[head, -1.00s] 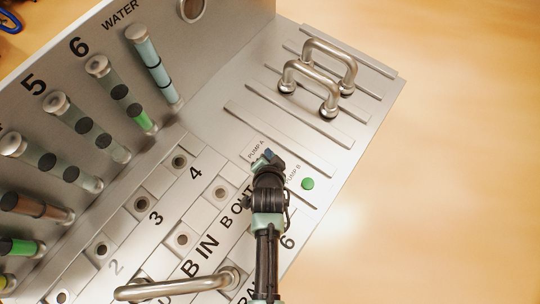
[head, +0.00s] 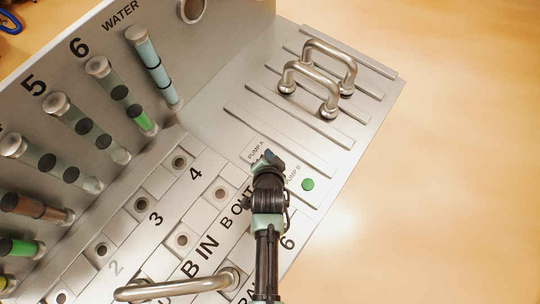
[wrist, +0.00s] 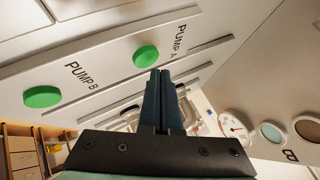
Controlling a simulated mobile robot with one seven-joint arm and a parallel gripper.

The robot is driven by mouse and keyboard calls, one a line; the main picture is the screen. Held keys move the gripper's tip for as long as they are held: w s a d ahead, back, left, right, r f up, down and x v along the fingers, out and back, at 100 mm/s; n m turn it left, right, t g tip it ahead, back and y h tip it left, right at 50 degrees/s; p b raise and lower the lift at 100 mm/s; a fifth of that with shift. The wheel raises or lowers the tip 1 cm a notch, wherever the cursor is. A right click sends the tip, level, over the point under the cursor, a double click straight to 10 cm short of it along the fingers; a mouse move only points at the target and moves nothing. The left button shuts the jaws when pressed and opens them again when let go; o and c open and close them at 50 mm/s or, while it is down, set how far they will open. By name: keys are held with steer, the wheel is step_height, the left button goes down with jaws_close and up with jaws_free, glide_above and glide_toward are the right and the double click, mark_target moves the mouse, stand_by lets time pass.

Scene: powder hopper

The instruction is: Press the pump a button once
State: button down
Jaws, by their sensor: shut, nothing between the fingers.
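The pump A button (wrist: 146,56) is a round green button next to the label PUMP A in the wrist view. The tips of my gripper (wrist: 160,72) show just below and right of it there; I cannot tell if they touch it. My gripper is shut and empty. In the head view my gripper (head: 268,158) covers the pump A button, and only the PUMP A label shows beside it. The pump B button (head: 308,184) is green and stands to the right of my gripper; it also shows in the wrist view (wrist: 42,96).
Two metal handles (head: 322,76) stand at the panel's far end. Another handle (head: 180,288) is at the bottom. Capped tubes, such as the WATER tube (head: 152,66), line the upright wall. Bare wooden floor (head: 450,170) lies to the right.

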stand_by(0.7)
steer(key=shift+f+b, duration=0.35)
steer(key=shift+f, duration=0.05)
steer(key=shift+f+b, duration=0.4)
steer(key=shift+f, duration=0.05)
stand_by(0.4)
steer(key=shift+r, duration=0.1)
steer(key=shift+r+p, duration=0.7)
steer(key=shift+p, duration=0.1)
step_height(320, 180, up, 5)
steer(key=p, duration=0.4)
steer(key=shift+r+p, duration=0.1)
steer(key=shift+p, duration=0.2)
stand_by(0.4)
